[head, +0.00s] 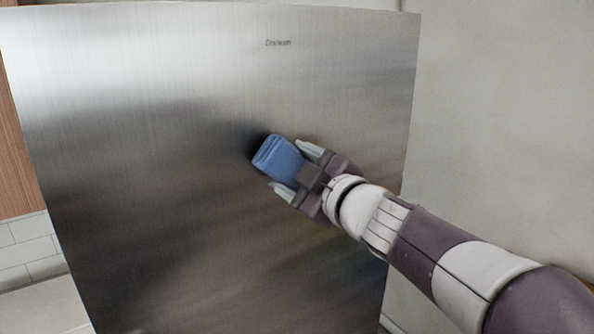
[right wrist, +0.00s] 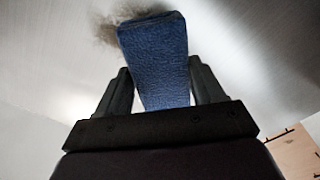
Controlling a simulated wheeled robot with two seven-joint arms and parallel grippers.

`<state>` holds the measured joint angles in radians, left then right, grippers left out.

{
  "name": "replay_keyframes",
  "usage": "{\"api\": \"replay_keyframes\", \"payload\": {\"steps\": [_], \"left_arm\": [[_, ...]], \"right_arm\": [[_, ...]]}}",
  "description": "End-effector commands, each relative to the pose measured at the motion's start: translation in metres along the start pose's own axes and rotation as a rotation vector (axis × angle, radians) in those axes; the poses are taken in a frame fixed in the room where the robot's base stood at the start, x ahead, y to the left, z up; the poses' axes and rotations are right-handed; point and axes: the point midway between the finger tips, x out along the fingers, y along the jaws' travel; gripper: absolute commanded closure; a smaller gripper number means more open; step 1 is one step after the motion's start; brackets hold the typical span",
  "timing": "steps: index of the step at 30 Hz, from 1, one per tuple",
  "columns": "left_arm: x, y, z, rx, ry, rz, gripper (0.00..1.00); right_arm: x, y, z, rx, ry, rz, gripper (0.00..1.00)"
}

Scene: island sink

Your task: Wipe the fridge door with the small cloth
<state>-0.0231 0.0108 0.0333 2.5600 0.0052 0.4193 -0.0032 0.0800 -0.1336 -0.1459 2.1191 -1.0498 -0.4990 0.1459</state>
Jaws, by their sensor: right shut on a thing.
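The fridge door (head: 150,190) is a tall brushed-metal panel filling the middle of the head view. The small cloth (head: 277,156) is blue and folded. My right gripper (head: 297,170) is shut on the cloth, and the cloth's far end is at the door's surface, near its middle. I cannot tell whether it presses on the door. In the right wrist view the cloth (right wrist: 155,55) stands between the two dark fingers. A brownish smudge (right wrist: 108,30) shows on the door just beside the cloth's tip. My left gripper is not in view.
A pale wall (head: 500,120) stands to the right of the fridge. A wooden panel (head: 14,150) and white tiles (head: 30,245) show at the left edge, with a light counter (head: 45,305) below them. The space in front of the door looks clear apart from my right arm.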

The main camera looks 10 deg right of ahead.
Motion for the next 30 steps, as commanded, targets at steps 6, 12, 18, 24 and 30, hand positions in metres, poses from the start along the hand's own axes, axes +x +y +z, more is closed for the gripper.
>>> {"api": "replay_keyframes", "payload": {"steps": [6,12,18,24,30], "left_arm": [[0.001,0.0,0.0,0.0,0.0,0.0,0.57],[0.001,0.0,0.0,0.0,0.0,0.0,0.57],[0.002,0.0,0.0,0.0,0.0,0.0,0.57],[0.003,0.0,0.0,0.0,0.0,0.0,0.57],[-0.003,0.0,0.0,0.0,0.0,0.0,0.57]], "right_arm": [[0.004,0.0,0.0,0.0,0.0,0.0,0.57],[0.008,0.0,0.0,0.0,0.0,0.0,0.57],[0.013,0.0,0.0,0.0,0.001,0.0,0.57],[0.017,-0.001,0.0,0.001,0.001,-0.001,0.57],[0.017,0.006,0.003,0.0,-0.003,0.001,0.57]]}}
